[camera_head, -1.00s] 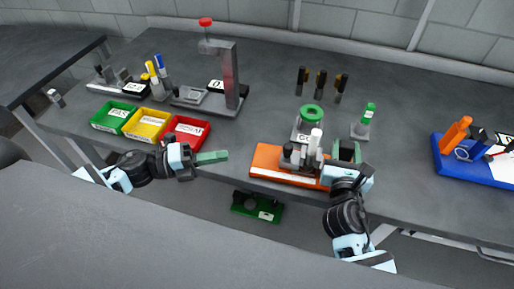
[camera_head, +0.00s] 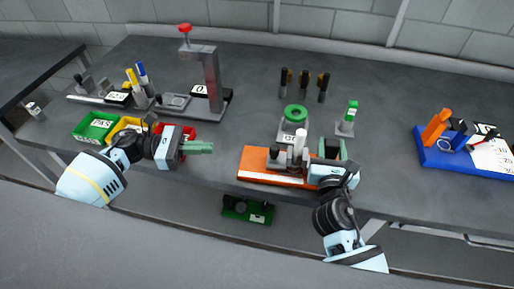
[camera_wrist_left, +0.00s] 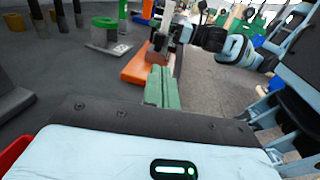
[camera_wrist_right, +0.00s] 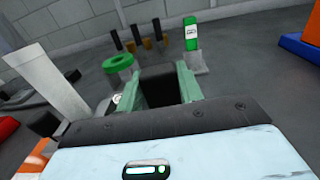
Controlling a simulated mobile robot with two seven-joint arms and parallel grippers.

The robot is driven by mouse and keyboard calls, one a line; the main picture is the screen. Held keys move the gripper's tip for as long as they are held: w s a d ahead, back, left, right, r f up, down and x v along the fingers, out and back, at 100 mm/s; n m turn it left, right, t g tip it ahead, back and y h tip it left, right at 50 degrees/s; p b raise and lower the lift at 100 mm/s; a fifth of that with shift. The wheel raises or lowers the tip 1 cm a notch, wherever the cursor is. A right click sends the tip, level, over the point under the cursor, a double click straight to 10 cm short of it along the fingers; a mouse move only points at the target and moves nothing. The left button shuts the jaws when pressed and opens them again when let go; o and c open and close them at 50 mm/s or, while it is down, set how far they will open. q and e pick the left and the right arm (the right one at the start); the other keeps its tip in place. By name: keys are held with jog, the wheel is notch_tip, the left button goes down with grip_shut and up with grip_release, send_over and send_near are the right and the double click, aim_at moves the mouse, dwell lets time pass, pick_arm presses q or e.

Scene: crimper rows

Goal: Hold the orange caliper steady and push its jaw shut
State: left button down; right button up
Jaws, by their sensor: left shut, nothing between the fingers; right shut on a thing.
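The orange caliper (camera_head: 255,166) is an orange base with a white strip along its front edge, lying near the table's front edge. A white post and dark grey parts stand on it. My right gripper (camera_head: 331,152) is at its right end, shut on a dark block (camera_wrist_right: 160,85) that shows between the fingers in the right wrist view. My left gripper (camera_head: 207,148) is shut and empty, left of the caliper and apart from it. The left wrist view shows its closed green fingers (camera_wrist_left: 162,88) pointing toward the orange base (camera_wrist_left: 138,68).
Green (camera_head: 95,127), yellow and red bins stand at the left, partly behind my left arm. A grey stand with a red knob (camera_head: 184,28) is behind them. A green ring (camera_head: 296,113) and a green-capped piece (camera_head: 350,112) stand behind the caliper. A blue tray (camera_head: 430,155) is at right.

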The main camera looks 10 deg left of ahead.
jog(key=shift+f, duration=0.1)
pick_arm(q)
send_over(260, 165)
jog(key=shift+w+a+f, duration=0.1)
jog(key=shift+a+f, duration=0.15)
jog(key=shift+a, duration=0.15)
dwell(0.4)
jog(key=shift+d, duration=0.5)
pick_arm(e)
jog(key=shift+a, duration=0.2)
jog(key=shift+s, duration=0.1)
pick_arm(q)
jog(key=v, duration=1.4)
jog(key=shift+a, duration=0.25)
pick_arm(e)
jog(key=shift+d, duration=0.25)
